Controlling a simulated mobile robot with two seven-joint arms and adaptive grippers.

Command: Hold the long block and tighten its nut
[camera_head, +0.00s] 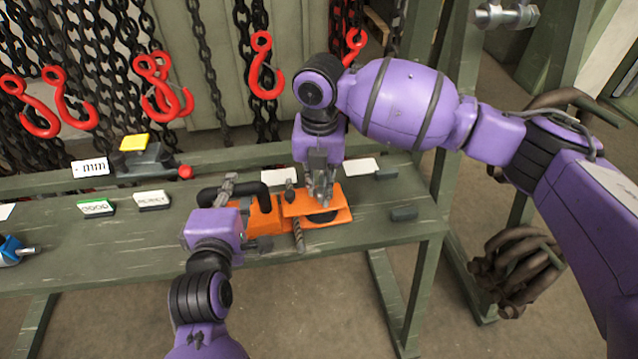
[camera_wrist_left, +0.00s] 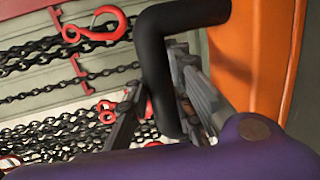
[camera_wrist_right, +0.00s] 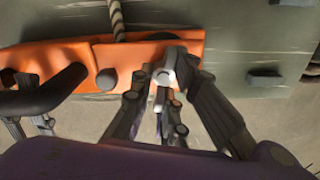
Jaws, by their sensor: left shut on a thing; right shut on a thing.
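The long orange block (camera_head: 262,222) lies on the green bench, with a bent black handle (camera_head: 272,190) along its left part. My left gripper (camera_head: 228,188) is shut on the black handle; the left wrist view shows the handle (camera_wrist_left: 153,60) between its fingers (camera_wrist_left: 165,108). My right gripper (camera_head: 322,192) points down at the right part of the block. In the right wrist view its fingers (camera_wrist_right: 165,95) are closed around a small pale nut (camera_wrist_right: 162,76) on the orange block (camera_wrist_right: 130,55). The fingers hide part of the nut.
A twisted rod (camera_head: 298,236) crosses the block's front edge. Label cards (camera_head: 152,200) and a grey device with a yellow top (camera_head: 133,143) stand to the left. Chains with red hooks (camera_head: 262,70) hang behind. The bench's left front is mostly clear.

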